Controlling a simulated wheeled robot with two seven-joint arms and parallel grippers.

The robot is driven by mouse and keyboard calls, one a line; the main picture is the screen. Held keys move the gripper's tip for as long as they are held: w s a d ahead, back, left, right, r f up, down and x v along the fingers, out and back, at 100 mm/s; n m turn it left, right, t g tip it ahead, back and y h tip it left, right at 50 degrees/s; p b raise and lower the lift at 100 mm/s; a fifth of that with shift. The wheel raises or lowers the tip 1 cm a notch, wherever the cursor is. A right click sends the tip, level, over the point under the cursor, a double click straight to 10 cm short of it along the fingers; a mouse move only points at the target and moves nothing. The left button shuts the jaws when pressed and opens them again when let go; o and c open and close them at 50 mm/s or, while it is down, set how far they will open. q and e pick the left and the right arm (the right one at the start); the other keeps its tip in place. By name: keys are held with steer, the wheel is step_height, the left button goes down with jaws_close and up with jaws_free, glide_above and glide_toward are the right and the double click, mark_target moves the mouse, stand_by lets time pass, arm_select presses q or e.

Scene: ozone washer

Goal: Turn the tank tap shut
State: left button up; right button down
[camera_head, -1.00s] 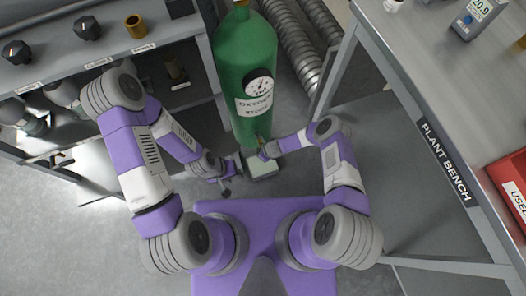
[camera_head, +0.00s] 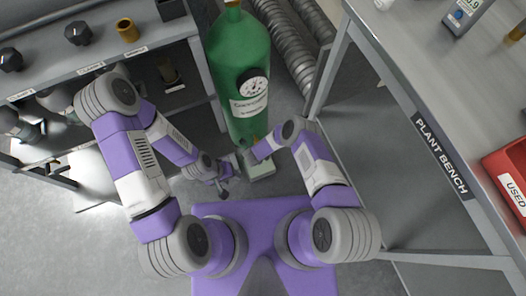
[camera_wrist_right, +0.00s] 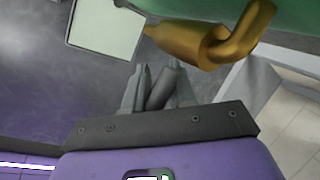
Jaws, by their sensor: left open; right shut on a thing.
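The green tank (camera_head: 240,50) stands upright in the middle of the head view, with a round gauge (camera_head: 253,87) and a white label. Its brass tap (camera_wrist_right: 195,42) shows in the right wrist view, with a bent end at the right. My right gripper (camera_wrist_right: 157,88) is just below the brass body, shut on a slanted grey bar that looks like the tap handle; where the bar joins the brass is unclear. In the head view my right gripper (camera_head: 245,158) is small at the tank's foot. My left gripper (camera_head: 223,186) is open, to its lower left.
A pale box (camera_head: 262,168) sits on the floor below the tank. A shelf (camera_head: 95,70) with knobs and jars is at the left. The plant bench (camera_head: 440,60) with a red bin (camera_head: 512,165) is at the right. Ribbed hoses (camera_head: 288,45) lie behind the tank.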

steer(key=shift+s+a, duration=0.2)
steer(key=shift+a, duration=0.05)
steer(key=c, duration=1.2)
jaws_free()
steer(key=shift+f, duration=0.1)
steer(key=shift+o, duration=0.8)
steer(key=shift+w+d, duration=0.1)
steer(key=shift+w, duration=0.05)
steer(key=p+v, duration=0.4)
steer(key=v, duration=0.3)
steer(key=shift+r, duration=0.3)
